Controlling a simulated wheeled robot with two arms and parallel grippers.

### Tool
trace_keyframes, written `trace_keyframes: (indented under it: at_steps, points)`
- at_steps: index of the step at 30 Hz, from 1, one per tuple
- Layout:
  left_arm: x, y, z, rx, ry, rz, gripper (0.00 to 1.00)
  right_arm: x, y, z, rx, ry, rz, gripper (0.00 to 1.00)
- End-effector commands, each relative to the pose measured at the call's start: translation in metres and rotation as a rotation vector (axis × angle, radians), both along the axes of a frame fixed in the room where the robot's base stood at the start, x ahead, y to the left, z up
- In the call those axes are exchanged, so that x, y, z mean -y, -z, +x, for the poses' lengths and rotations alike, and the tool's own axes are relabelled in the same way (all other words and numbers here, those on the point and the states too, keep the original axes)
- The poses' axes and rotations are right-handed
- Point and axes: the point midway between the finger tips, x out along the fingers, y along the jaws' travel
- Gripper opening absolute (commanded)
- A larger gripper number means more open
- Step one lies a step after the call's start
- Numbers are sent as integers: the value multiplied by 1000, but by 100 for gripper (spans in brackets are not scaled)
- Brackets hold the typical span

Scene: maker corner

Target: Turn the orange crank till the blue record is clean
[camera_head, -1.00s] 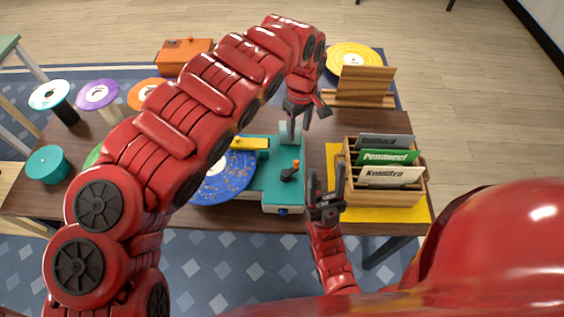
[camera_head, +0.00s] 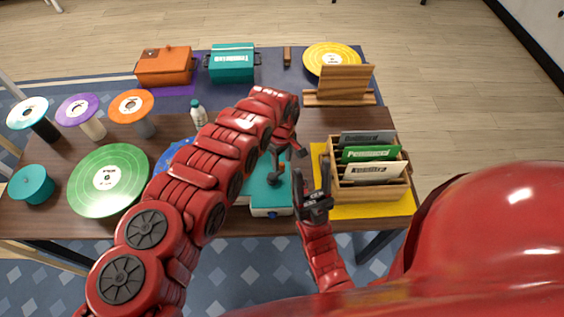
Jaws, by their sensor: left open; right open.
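The turquoise record cleaner (camera_head: 268,197) stands near the table's front edge, partly behind my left arm. Its dark crank part (camera_head: 277,175) shows on top; I cannot make out the orange knob, which my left gripper seems to cover. The blue record (camera_head: 172,157) on the machine is mostly hidden by my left arm; only a sliver shows, so I cannot tell how clean it is. My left gripper (camera_head: 288,153) is open, pointing down just above the crank; I cannot tell whether it touches. My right gripper (camera_head: 315,192) is open and empty, between the machine and the card crate.
A wooden crate (camera_head: 370,192) of record dividers stands right on a yellow mat. A green record (camera_head: 108,180) lies left, near several records on stands. An orange case (camera_head: 164,66), a teal box (camera_head: 232,63) and a wooden stand (camera_head: 340,98) are at the back.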

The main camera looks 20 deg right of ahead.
Motion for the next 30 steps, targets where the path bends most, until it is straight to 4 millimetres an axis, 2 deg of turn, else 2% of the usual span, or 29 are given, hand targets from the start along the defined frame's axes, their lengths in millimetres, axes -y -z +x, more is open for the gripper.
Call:
trace_keyframes:
  at_steps: [2, 8, 18, 20, 27, 30]
  points:
    - [2, 12, -2, -4, 2, -2, 53, 0, 2, 0, -1, 0, 0, 54]
    - [0, 22, -1, 0, 1, 1, 53, 0, 3, 0, 0, 0, 0, 54]
    - [-1, 24, -1, 0, 1, 3, 53, 0, 3, 0, 0, 0, 0, 54]
    - [-1, 24, -1, 0, 1, 3, 44, 0, 3, 0, 0, 0, 0, 54]
    - [-1, 24, 0, 0, 0, 2, 1, 0, 3, 0, 0, 0, 0, 54]
    - [-1, 24, 0, 0, 0, 2, 0, 0, 3, 0, 0, 0, 0, 54]
